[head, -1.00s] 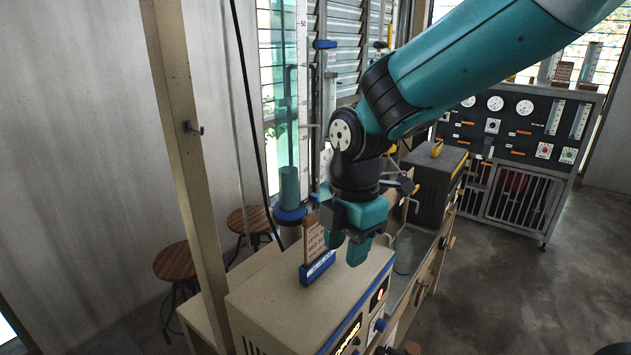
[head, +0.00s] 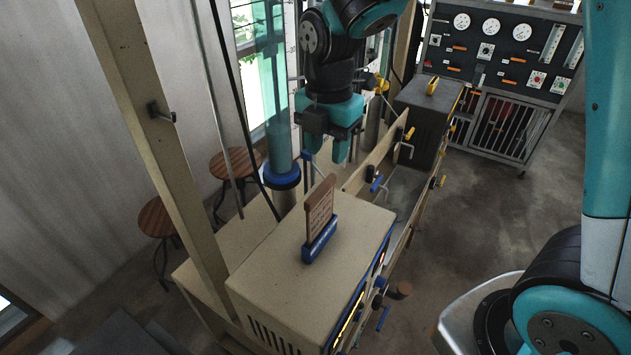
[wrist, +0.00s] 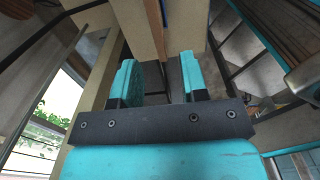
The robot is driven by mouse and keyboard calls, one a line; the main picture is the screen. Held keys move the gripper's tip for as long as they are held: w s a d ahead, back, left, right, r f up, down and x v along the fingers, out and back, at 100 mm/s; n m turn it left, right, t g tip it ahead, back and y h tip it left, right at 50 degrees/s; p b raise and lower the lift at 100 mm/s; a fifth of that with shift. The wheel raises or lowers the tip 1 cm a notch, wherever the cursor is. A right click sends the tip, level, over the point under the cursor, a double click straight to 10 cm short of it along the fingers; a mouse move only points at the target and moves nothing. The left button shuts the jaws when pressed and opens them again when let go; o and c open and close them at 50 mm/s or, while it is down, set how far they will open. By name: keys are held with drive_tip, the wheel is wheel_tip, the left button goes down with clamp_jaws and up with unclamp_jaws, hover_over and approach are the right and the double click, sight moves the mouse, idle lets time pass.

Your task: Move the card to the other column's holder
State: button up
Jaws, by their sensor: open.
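The brown card (head: 319,208) with lines of pale writing stands upright in a blue holder (head: 319,242) on top of the beige box (head: 275,280). My gripper (head: 327,148) is open and empty, above and beyond the card in the head view, apart from it. In the wrist view my gripper (wrist: 157,80) shows two teal fingers spread apart, with nothing held between them. I cannot make out a second card holder.
A beige post (head: 150,140) with a hook rises at the left, and a dark hose hangs beside it. Two wooden stools (head: 237,163) stand behind. A dark box (head: 430,105) and a gauge panel (head: 500,60) are at the back right. Floor is clear at right.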

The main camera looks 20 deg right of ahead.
sight(321, 187)
drive_tip(key=f+b, duration=0.2)
drive_tip(key=f, duration=0.1)
drive_tip(key=f+b, duration=0.3)
drive_tip(key=a+f+b, duration=0.1)
drive_tip(key=f+b, duration=0.1)
drive_tip(key=f, duration=0.1)
drive_tip(key=shift+f, duration=0.4)
drive_tip(key=shift+r, duration=0.1)
clamp_jaws()
idle(1.3)
